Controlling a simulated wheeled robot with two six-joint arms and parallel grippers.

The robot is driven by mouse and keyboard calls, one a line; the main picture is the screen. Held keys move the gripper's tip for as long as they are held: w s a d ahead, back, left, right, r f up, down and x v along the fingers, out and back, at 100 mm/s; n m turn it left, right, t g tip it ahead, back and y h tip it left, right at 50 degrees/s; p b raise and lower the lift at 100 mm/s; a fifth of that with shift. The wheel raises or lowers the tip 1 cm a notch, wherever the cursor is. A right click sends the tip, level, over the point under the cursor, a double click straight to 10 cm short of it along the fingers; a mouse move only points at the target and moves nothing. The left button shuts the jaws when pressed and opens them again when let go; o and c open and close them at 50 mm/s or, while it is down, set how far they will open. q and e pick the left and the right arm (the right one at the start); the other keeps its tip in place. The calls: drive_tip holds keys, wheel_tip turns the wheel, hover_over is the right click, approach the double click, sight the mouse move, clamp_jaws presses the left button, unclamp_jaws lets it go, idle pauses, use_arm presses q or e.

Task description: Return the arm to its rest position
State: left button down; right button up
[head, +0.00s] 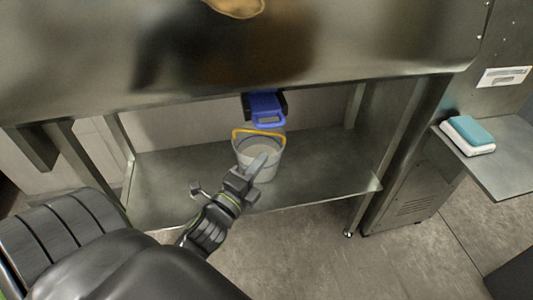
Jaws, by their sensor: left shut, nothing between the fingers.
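My left arm reaches in from the lower left in the head view. My left gripper (257,163) is shut and empty, and its tip overlaps the white bucket in the picture; I cannot tell if they touch. The white bucket (272,171) with a yellow handle stands upright on the lower metal shelf. My right gripper is not in view.
A blue-handled thing (266,107) sits under the steel table edge, above the bucket. The lower shelf (325,178) is bare on both sides. A teal and white block (468,134) lies on a side shelf (505,165) at right. Open floor lies in front.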

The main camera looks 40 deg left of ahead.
use_arm(q)
drive_tip(key=shift+s+d+f+b, duration=0.15)
drive_tip(key=shift+s+b, duration=0.15)
drive_tip(key=shift+s, duration=1)
drive_tip(key=shift+s+d+f+b, duration=0.15)
drive_tip(key=shift+s+b, duration=0.15)
drive_tip(key=shift+s, duration=0.95)
drive_tip(key=shift+r, duration=0.1)
